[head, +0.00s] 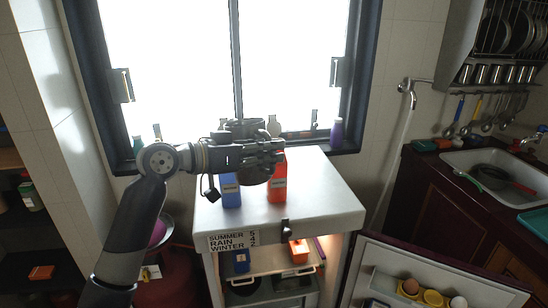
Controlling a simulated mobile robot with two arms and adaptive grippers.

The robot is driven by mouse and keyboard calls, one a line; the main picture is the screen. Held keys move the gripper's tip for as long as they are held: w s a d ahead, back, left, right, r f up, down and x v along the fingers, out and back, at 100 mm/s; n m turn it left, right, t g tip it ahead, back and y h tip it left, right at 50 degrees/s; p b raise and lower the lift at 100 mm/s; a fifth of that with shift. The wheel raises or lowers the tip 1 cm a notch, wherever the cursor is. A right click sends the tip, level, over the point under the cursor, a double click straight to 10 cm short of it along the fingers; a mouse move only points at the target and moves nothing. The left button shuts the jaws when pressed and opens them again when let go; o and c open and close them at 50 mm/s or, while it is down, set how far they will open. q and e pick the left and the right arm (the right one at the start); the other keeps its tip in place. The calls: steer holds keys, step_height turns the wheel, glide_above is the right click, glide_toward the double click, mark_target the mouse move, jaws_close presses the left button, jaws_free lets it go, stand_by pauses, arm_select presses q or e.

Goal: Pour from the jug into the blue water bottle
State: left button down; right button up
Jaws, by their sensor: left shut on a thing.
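The blue water bottle (231,191), with a dark label, stands upright on the white top of a small fridge (320,197). My left gripper (272,152) is above the fridge top, right of the blue bottle and close to the upper part of an orange-red bottle. It is shut on a dark, rounded thing (257,174) that seems to be the jug. The gripper hides much of it, so its spout, handle and exact tilt cannot be made out. No stream of liquid shows. My right gripper is not in view.
The orange-red bottle (277,186) stands right of the blue one. The fridge door (450,272) is open, with eggs in its rack. Small bottles, one purple (337,132), line the window sill. A sink (500,165) is at the right. The fridge top's right side is clear.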

mark_target(260, 130)
arm_select(q)
steer(key=shift+n, duration=0.5)
steer(key=w+r+p, duration=0.1)
steer(key=r, duration=0.1)
steer(key=w+a+r+p, duration=0.1)
steer(key=r, duration=0.1)
steer(key=a+r+p, duration=0.1)
steer(key=r+p, duration=0.1)
steer(key=r, duration=0.1)
steer(key=shift+w+a, duration=0.25)
steer(key=shift+w, duration=0.15)
steer(key=shift+w+a+r+n+h+p, duration=0.15)
steer(key=shift+r+n+p, duration=0.15)
steer(key=shift+p, duration=0.3)
steer(key=shift+d+r+n+h+p, duration=0.1)
steer(key=shift+r+n+h+p, duration=0.1)
steer(key=shift+r+p, duration=0.3)
steer(key=shift+f, duration=0.45)
steer(key=shift+a+r+g, duration=0.1)
steer(key=shift+r+g, duration=0.15)
steer(key=shift+g, duration=0.05)
steer(key=shift+f, duration=0.1)
steer(key=shift+w+a+r+n+h+p, duration=0.2)
steer(key=shift+r+n+p, duration=0.35)
steer(key=shift+n+p, duration=0.45)
steer(key=shift+w+f, duration=0.1)
